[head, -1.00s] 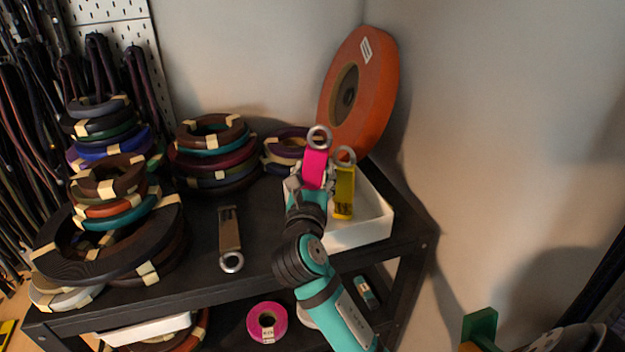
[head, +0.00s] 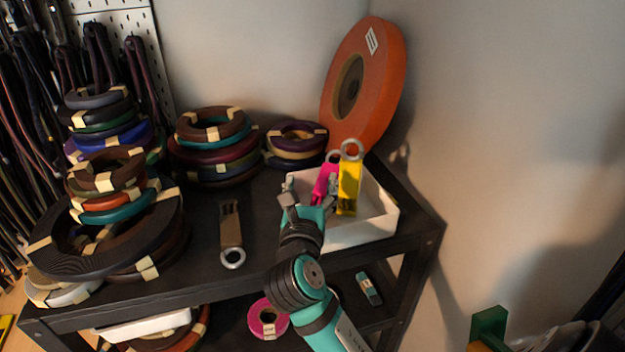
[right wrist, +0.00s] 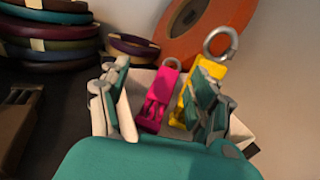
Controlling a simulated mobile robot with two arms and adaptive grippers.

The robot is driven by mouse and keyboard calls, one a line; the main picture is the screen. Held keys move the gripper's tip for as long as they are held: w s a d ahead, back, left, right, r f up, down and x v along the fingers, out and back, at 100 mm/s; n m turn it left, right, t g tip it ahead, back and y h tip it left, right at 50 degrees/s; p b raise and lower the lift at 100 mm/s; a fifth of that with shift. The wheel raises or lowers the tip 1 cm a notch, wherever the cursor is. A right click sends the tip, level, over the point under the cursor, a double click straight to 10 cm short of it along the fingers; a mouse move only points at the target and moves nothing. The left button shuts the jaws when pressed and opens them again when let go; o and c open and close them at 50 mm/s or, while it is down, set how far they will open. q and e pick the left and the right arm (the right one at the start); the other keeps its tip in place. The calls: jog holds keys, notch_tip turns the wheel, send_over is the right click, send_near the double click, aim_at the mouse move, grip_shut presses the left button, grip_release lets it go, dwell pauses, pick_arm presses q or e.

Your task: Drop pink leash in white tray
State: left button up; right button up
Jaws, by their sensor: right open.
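The pink leash (head: 325,183), with a metal ring at its top, stands tilted inside the white tray (head: 362,232), beside a yellow leash (head: 348,188). My right gripper (head: 303,190) is open at the tray's left front side. In the right wrist view the pink leash (right wrist: 156,100) shows between the spread fingers, apart from them as far as I can see. The yellow leash (right wrist: 191,92) is partly hidden behind the right-hand finger there. The lower end of the pink leash is hard to make out. My left gripper is not in view.
The tray sits on a dark shelf unit (head: 205,275) near its right end. A large orange disc (head: 385,85) leans on the wall behind. Stacked coils (head: 215,150) stand left, and a brown strap (head: 230,230) lies on the shelf. A pink roll (head: 268,318) is on the lower shelf.

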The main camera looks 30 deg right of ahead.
jog(key=b+v, duration=0.1)
jog(key=v, duration=0.6)
jog(key=shift+s+a, duration=0.2)
jog(key=shift+s, duration=0.15)
jog(key=shift+r, duration=0.1)
